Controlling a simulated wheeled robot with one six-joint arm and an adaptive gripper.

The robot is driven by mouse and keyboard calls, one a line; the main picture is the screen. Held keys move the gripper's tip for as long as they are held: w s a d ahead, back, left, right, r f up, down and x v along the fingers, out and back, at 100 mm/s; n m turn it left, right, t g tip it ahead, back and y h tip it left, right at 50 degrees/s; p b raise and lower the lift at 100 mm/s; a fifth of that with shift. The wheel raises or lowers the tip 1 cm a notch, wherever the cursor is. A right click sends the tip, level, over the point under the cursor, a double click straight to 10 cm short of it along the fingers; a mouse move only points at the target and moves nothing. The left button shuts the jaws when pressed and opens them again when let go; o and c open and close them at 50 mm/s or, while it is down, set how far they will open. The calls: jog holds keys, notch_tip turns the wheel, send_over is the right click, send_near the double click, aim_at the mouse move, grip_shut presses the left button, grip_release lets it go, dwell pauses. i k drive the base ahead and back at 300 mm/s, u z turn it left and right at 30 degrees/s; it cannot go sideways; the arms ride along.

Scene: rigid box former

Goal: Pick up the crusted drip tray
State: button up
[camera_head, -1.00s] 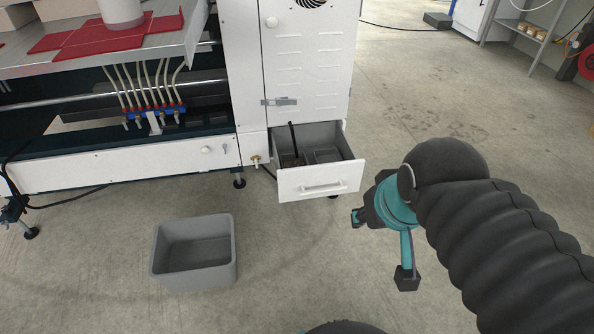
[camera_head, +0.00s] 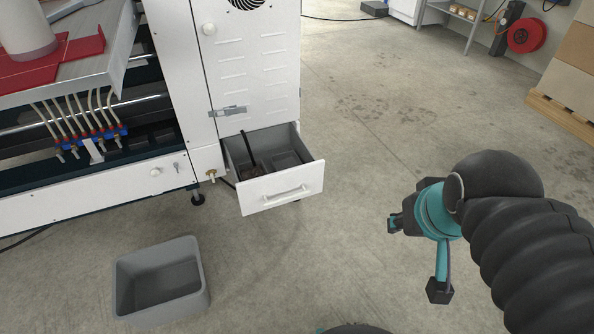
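An open drawer (camera_head: 283,190) sticks out of the lower part of the white cabinet. Inside it, on the left, is a dark, brownish-crusted area (camera_head: 252,170) with a black upright handle-like piece (camera_head: 248,148). On the right inside is a grey rectangular tray shape (camera_head: 288,158). I cannot tell for sure which of these is the crusted drip tray; the drawer front hides their lower parts. My gripper (camera_head: 416,256) is at the right, apart from the drawer, with its two black fingertips spread wide and nothing between them.
An empty grey bin (camera_head: 190,306) stands on the floor at the lower left. The white cabinet (camera_head: 255,75) and the machine with hoses (camera_head: 85,125) fill the left. Concrete floor (camera_head: 370,130) is clear between the drawer and my gripper. Boxes on a pallet stand far right.

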aim_at(246, 171)
jog(key=z, duration=0.4)
jog(key=i, duration=2.85)
jog(key=u, duration=3.1)
